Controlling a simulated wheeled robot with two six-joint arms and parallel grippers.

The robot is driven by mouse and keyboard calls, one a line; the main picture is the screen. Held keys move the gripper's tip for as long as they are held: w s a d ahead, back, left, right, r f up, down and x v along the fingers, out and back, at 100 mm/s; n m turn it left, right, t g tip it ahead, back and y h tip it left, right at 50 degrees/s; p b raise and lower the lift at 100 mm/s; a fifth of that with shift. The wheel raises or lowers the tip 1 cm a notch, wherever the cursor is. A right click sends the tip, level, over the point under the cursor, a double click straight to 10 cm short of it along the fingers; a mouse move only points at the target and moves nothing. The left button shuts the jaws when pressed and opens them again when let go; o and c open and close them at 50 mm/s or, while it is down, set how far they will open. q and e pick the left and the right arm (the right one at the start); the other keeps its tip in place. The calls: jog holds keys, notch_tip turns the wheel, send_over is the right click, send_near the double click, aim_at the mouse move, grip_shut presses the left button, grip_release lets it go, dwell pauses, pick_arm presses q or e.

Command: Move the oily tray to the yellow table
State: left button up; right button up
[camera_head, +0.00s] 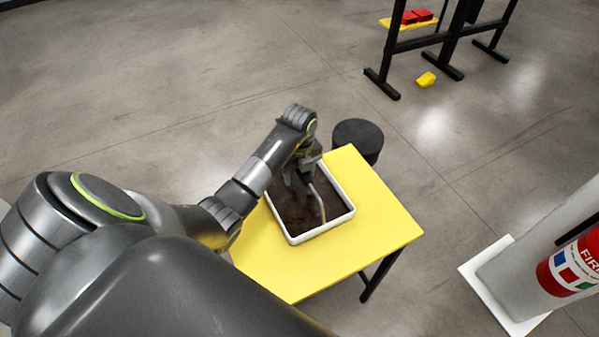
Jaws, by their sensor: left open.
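The oily tray (338,222) is white-rimmed with a dark brown, stained inside. It rests on the yellow table (375,225), toward the table's back left part. My left arm comes in from the left, and my left gripper (305,187) is over the inside of the tray with its fingers apart. I cannot tell whether the fingers touch the tray. The arm hides the tray's left side and part of the table's left edge. My right gripper does not show.
A dark round stool or drum (358,138) stands behind the table. Black stands (440,45) are at the back right, with a yellow piece (426,79) on the floor. A pillar with a red fire sign (572,268) stands at the right. The floor between is clear.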

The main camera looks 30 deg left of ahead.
pick_arm(q)
jog(key=shift+r, duration=0.1)
jog(key=shift+r+p, duration=0.8)
jog(key=shift+r, duration=0.05)
notch_tip(320, 180, up, 5)
jog(key=p, duration=0.4)
jog(key=shift+r+p, duration=0.15)
jog(key=shift+p, duration=0.2)
jog(key=shift+w, duration=0.1)
